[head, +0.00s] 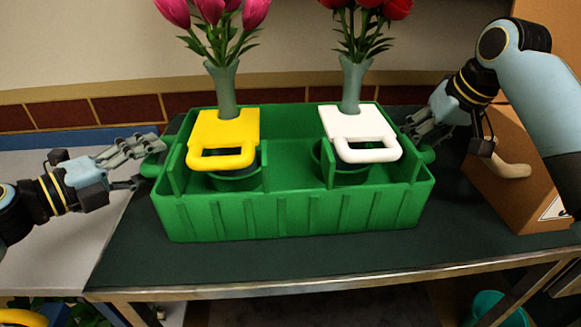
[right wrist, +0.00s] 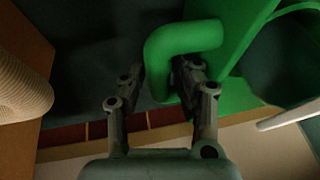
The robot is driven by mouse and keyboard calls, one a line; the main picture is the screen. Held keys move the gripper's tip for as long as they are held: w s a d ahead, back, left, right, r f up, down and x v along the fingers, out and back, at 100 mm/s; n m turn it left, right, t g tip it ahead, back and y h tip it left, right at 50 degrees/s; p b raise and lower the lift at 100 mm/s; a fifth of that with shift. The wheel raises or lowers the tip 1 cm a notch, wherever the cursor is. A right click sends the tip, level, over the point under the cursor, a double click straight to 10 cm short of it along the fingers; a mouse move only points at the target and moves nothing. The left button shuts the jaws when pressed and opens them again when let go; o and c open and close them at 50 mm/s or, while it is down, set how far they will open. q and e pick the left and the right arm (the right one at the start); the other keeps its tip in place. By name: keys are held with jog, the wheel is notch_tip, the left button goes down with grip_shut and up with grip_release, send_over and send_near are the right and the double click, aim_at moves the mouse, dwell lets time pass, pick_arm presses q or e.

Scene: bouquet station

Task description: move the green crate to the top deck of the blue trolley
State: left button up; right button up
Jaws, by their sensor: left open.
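The green crate (head: 290,215) stands on the dark-topped table in the head view. It holds two pale vases (head: 222,85) (head: 352,82) of flowers and carriers with a yellow handle (head: 222,158) and a white handle (head: 366,152). My left gripper (head: 150,160) is open at the crate's left end, its fingers by the handle there. My right gripper (head: 425,130) is at the right end. In the right wrist view its fingers (right wrist: 158,75) straddle the green end handle (right wrist: 182,42); I cannot tell whether they grip it. The blue trolley's grey top deck (head: 60,225) is at left, bare where visible.
A cardboard box (head: 510,175) with a beige handle stands close to the right of the crate. The dark table (head: 270,265) has a free strip in front. A tiled wall (head: 125,110) is behind. Greenery and a yellow item (head: 22,317) show below the trolley deck.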

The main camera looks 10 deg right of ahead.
pick_arm(q)
jog(key=shift+w+d, duration=0.25)
pick_arm(e)
jog(key=shift+w+f, duration=0.15)
jog(key=shift+f, duration=0.1)
pick_arm(q)
jog(key=shift+c, duration=0.3)
pick_arm(e)
jog(key=shift+c, duration=0.2)
pick_arm(q)
jog(key=c, duration=0.7)
pick_arm(e)
grip_shut()
pick_arm(q)
grip_shut()
jog(key=shift+f, duration=0.1)
jog(key=shift+r, duration=0.3)
pick_arm(e)
jog(key=shift+r, duration=0.25)
